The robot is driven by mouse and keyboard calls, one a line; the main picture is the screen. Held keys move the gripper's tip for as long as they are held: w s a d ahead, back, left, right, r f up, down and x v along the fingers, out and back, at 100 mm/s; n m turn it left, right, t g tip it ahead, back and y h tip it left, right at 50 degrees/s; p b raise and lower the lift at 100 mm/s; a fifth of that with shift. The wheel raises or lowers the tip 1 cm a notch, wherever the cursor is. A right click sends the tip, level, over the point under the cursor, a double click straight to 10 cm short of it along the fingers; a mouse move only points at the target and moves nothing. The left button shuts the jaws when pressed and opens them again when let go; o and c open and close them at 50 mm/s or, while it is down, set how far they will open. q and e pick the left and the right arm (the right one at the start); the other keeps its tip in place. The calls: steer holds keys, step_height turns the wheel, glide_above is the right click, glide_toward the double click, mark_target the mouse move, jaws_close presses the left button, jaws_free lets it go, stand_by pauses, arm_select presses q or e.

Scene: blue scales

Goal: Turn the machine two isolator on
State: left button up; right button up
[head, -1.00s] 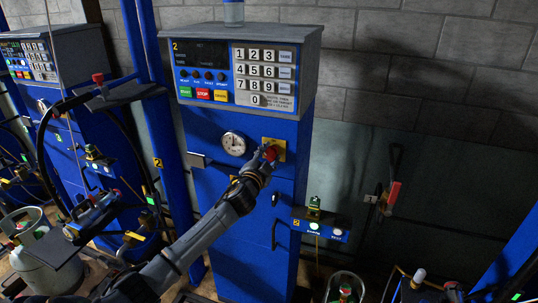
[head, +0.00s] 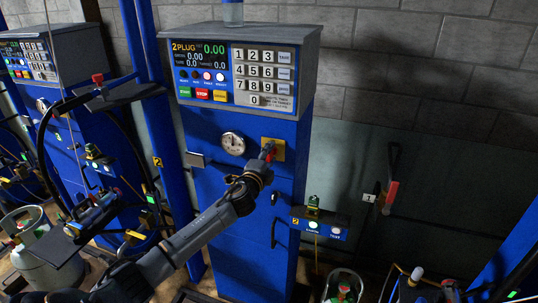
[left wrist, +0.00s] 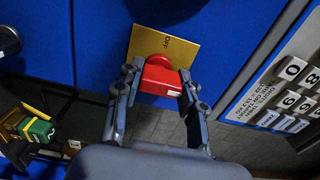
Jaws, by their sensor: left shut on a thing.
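Machine two (head: 236,215) is a blue cabinet in the middle of the head view. Its isolator is a red handle (head: 269,149) on a yellow plate (head: 280,148), right of a round dial. In the left wrist view the red isolator handle (left wrist: 162,78) lies between my fingers, on the yellow plate (left wrist: 180,42) with the word OFF visible. My left gripper (left wrist: 158,88) is shut on the handle; its arm reaches up from the lower left in the head view. The machine's display (head: 200,54) is lit, reading 2PLUG and 0.00. My right gripper is not in view.
The round dial (head: 232,143) and a keypad (head: 264,77) are close by on machine two. Another blue machine (head: 62,70) and gas cylinders (head: 45,250) stand left.

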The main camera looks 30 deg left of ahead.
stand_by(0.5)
arm_select(q)
steer(key=o, duration=1.2)
steer(key=v, duration=1.2)
steer(key=shift+f, duration=0.1)
